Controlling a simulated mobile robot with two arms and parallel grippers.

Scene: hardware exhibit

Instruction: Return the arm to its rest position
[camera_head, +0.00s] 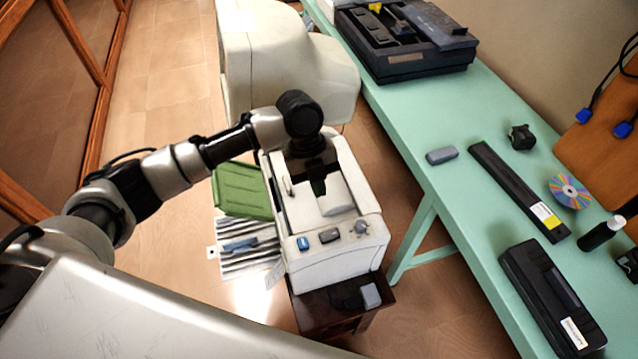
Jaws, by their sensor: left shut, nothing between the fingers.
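My left arm reaches in from the left across the lower middle of the head view. Its gripper (318,186) points down over the white machine (335,262), above the recess in its top. The fingers look dark and close together, shut with nothing held. Part of the machine's top is hidden behind the gripper and wrist. I cannot tell whether the fingertips touch the machine. My right gripper is not in view.
The machine stands on a small dark wooden stand (322,318). A green crate (240,190) and a striped mat (247,262) lie left of it. A mint-green table (440,110) on the right holds a black device (405,62), a long black bar (515,188) and a disc (569,191).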

